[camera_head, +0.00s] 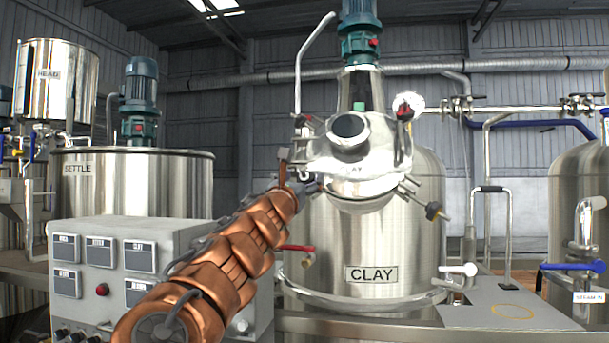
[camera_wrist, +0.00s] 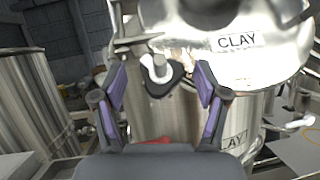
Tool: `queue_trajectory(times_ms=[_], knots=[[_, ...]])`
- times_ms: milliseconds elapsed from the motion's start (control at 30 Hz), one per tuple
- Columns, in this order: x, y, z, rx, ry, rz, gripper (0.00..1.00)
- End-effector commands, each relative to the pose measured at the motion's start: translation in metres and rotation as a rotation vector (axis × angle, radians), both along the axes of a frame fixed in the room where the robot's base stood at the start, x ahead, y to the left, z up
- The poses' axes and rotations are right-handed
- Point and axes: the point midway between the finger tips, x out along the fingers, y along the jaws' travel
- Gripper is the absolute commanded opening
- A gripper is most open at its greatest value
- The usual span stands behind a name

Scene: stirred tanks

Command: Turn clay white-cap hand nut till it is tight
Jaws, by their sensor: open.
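The CLAY tank (camera_head: 350,235) is a shiny steel vessel with a domed lid (camera_head: 358,160). In the wrist view a dark hand nut (camera_wrist: 157,85) with a pale, whitish cap or stud end (camera_wrist: 159,66) sits at the lid's edge, beside the CLAY label (camera_wrist: 238,40). My gripper (camera_wrist: 160,80) is open, with its purple-padded fingers on either side of the nut and a visible gap to each. In the head view my gripper (camera_head: 308,187) is at the lid's left front edge, and the nut there is hidden behind it or too small to tell.
Another dark hand nut (camera_head: 434,210) with a yellowish end sticks out at the lid's right. A red-handled valve (camera_head: 297,248) lies below my gripper. A grey control box (camera_head: 150,270) stands at left.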

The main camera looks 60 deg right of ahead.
Motion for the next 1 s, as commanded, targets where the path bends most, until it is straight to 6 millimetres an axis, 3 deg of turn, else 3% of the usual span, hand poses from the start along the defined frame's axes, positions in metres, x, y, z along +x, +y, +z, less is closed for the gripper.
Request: queue_trajectory(times_ms=[233, 600, 1000], knots=[[0.002, -0.013, 0.007, -0.003, -0.001, -0.003, 0.73], [0.002, -0.015, 0.007, -0.002, -0.001, -0.004, 0.73], [0.002, -0.015, 0.007, -0.002, -0.001, -0.002, 0.32]])
